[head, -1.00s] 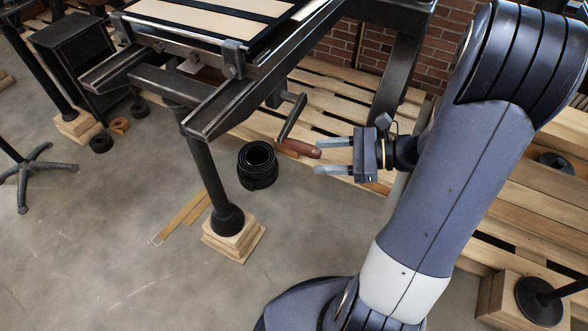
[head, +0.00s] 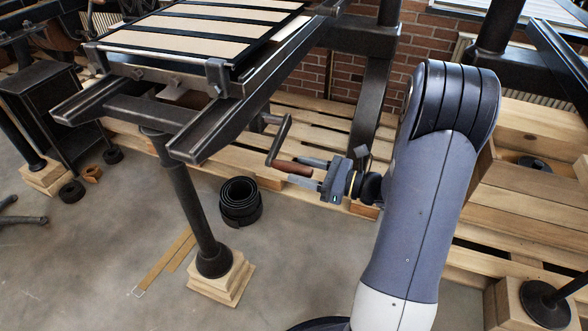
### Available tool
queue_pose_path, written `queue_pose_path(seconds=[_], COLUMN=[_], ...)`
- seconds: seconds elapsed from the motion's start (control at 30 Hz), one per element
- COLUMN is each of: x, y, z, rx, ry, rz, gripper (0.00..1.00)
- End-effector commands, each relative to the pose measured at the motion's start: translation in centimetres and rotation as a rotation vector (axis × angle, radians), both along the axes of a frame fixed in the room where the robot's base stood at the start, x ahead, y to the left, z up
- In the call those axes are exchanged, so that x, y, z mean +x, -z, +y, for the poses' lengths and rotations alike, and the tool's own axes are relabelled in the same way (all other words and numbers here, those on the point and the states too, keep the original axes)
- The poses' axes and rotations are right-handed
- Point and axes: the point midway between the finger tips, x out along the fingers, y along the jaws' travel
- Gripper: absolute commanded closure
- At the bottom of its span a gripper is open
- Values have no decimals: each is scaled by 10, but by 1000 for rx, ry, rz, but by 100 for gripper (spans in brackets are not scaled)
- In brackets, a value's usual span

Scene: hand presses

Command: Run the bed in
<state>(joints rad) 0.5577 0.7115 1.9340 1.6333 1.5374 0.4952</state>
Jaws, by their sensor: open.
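The bed (head: 196,37), with a dark frame and pale strips, lies on the press rails at the upper left. Below the rails a metal crank (head: 279,140) ends in a brown wooden handle (head: 292,168). My gripper (head: 308,172) is open, with its fingers pointing left toward the handle. The handle's right end appears to lie between or beside the two fingers; I cannot tell whether they touch it.
A black coiled roll (head: 240,201) lies on the floor below the crank. A dark press leg (head: 187,200) stands on wooden blocks (head: 221,279). A slatted wooden platform (head: 330,119) runs behind. A dark cabinet (head: 50,105) stands at the left.

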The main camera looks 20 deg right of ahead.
Motion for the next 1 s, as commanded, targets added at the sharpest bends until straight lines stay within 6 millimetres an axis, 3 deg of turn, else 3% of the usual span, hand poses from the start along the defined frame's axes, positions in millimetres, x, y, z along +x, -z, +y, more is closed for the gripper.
queue_pose_path(seconds=[0.23,0.6,1.0], x=[14,16,16], y=[0,0,0], z=[19,22,22], rx=[-1,0,0], ry=[-2,0,0], rz=[0,0,0], gripper=[51,52,84])
